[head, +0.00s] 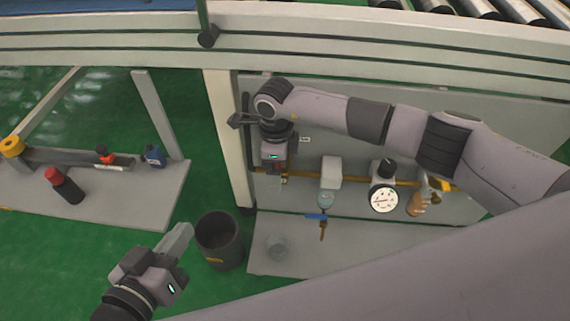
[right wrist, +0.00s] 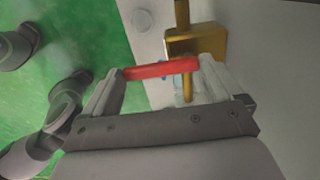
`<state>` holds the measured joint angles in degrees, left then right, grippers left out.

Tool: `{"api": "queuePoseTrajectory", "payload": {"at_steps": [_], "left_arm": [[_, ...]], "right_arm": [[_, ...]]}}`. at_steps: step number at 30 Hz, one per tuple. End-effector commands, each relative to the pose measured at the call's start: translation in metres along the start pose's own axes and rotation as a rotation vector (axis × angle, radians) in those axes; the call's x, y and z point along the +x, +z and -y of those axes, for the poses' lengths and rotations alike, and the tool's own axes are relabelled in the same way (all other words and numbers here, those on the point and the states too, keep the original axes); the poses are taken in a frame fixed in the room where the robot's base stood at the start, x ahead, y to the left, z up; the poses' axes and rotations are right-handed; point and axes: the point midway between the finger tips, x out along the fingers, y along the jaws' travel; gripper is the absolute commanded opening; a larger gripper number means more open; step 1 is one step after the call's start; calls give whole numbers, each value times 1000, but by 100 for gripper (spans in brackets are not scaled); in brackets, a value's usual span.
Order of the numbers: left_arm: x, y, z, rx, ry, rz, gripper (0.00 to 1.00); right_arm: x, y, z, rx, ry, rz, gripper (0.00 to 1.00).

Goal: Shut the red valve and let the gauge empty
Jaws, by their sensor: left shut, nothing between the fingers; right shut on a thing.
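The red valve handle (right wrist: 160,70) shows as a flat red bar between the fingers of my right gripper (right wrist: 163,74) in the right wrist view. That gripper is shut on it, beside a brass block (right wrist: 197,43). My left gripper (head: 178,242) is shut and empty at the lower left, apart from everything.
A blue-handled valve (head: 316,216) hangs under a filter bowl (head: 327,199). A clear cup (head: 277,248) stands on the grey shelf (head: 300,262), with a dark bin (head: 219,243) beside it.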

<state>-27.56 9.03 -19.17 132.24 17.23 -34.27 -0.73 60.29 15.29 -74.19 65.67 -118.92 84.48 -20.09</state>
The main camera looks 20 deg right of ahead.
Motion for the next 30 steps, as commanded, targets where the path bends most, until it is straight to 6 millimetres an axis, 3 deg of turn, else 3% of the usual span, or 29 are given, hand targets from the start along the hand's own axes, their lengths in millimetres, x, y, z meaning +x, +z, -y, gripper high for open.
{"api": "queuePoseTrajectory", "payload": {"at_steps": [14, 15, 23, 30], "left_arm": [[-2, -1, 2, 4, -5, -4, 0], [-1, -1, 2, 4, -5, -4, 0], [-1, -3, 1, 0, -5, -10, 0], [0, -6, -4, -31, 10, 9, 0]], "right_arm": [[0, 1, 0, 18, 0, -2, 38], [0, 2, 0, 18, 0, -1, 100], [-1, 2, 0, 14, 0, 0, 100], [-24, 2, 1, 12, -2, 0, 100]]}}
